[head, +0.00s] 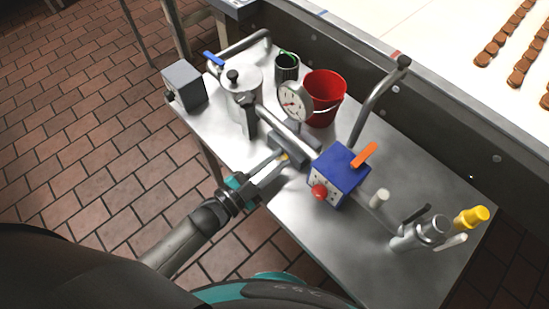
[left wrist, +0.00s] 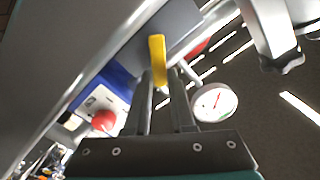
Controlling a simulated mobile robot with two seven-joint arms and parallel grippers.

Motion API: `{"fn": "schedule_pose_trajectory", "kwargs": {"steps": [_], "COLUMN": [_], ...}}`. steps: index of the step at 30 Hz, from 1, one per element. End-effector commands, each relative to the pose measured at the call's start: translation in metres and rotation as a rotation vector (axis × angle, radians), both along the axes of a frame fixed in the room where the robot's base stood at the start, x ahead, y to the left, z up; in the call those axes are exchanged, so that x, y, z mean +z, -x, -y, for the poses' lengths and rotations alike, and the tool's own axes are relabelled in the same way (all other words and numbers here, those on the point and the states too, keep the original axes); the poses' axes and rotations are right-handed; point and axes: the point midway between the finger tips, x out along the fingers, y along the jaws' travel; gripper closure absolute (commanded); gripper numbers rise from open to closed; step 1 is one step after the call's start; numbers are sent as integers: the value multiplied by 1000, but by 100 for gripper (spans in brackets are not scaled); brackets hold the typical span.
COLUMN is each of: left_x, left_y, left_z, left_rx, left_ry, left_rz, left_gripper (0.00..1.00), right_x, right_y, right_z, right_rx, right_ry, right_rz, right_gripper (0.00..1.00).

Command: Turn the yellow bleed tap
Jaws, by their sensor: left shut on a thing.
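The yellow bleed tap (left wrist: 157,50) is a small upright yellow lever in the left wrist view, in front of a grey block (left wrist: 180,28). My left gripper (left wrist: 160,76) has its two fingers on either side of the tap's lower part and is shut on it. In the head view my left gripper (head: 279,161) reaches in from the left, low under the pipe. Only a small yellow speck of the tap (head: 285,157) shows there at the fingertips; the rest is hidden. My right gripper is not in view.
A yellow-capped fitting (head: 470,217) stands at the right.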

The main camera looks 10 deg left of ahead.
Motion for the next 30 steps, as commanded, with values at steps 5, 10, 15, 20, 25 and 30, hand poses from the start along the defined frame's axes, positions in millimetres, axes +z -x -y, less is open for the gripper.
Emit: {"fn": "schedule_pose_trajectory", "kwargs": {"steps": [5, 10, 15, 20, 25, 30], "left_x": [-5, -8, -10, -11, -11, -11], "left_y": [3, 5, 5, 6, 6, 6], "left_z": [3, 5, 7, 7, 8, 8], "left_rx": [2, 0, 1, 0, 0, 0], "left_ry": [-109, -198, -260, -293, -305, -305], "left_rz": [78, 141, 187, 210, 219, 219], "left_gripper": [100, 100, 100, 100, 100, 100], "right_x": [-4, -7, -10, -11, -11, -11], "right_y": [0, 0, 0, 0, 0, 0], "right_z": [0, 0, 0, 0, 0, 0], "right_rx": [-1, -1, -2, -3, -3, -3], "right_ry": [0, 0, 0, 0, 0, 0], "right_rz": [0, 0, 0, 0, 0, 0], "right_gripper": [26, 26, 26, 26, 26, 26]}}
